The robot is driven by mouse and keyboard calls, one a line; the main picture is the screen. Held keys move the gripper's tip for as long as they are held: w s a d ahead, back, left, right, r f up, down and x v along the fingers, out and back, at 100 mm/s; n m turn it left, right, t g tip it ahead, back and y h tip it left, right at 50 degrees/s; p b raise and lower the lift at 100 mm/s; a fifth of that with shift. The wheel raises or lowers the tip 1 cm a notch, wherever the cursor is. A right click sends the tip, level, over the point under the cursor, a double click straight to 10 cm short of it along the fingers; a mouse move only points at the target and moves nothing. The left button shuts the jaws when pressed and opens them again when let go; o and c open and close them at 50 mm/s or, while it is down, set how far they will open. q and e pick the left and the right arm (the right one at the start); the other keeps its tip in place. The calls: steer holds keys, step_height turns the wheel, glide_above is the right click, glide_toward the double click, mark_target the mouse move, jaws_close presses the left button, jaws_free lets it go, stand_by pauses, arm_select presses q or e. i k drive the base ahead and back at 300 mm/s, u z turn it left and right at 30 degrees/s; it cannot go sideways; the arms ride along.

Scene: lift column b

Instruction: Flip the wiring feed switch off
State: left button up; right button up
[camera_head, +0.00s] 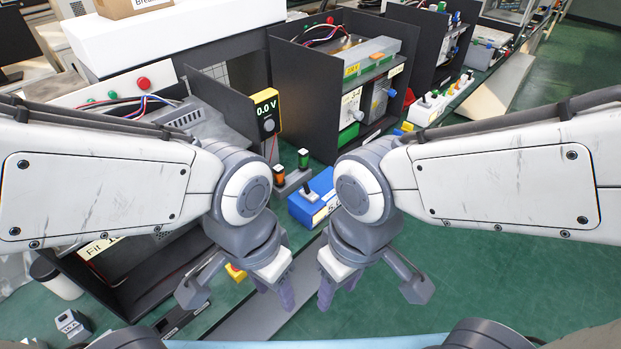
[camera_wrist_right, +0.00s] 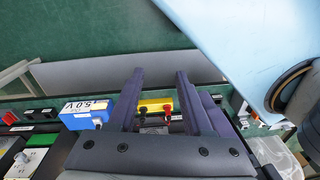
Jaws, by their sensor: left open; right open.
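A blue box (camera_head: 308,204) with a black lever on top and a white label stands at the bench edge in the middle of the head view. I cannot tell for sure which part is the wiring feed switch. My left gripper (camera_head: 275,290) is open and empty, pointing down in front of the bench. My right gripper (camera_head: 338,288) is open and empty, just right of it and nearer than the blue box. In the right wrist view its fingers (camera_wrist_right: 160,73) are apart, touching nothing visible.
A yellow meter (camera_head: 266,115) reading 0.0 V stands behind the blue box. Black open-fronted cabinets (camera_head: 310,110) line the bench. A yellow block (camera_wrist_right: 153,105) with black and red plugs shows beyond my right fingers. Green floor (camera_head: 470,280) is clear at right.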

mark_target(305, 185)
steer(key=u, duration=0.55)
steer(key=k, duration=1.35)
steer(key=u, duration=0.2)
steer(key=i, duration=0.3)
steer(key=z, duration=0.9)
steer(key=i, duration=1.3)
steer(key=u, duration=0.45)
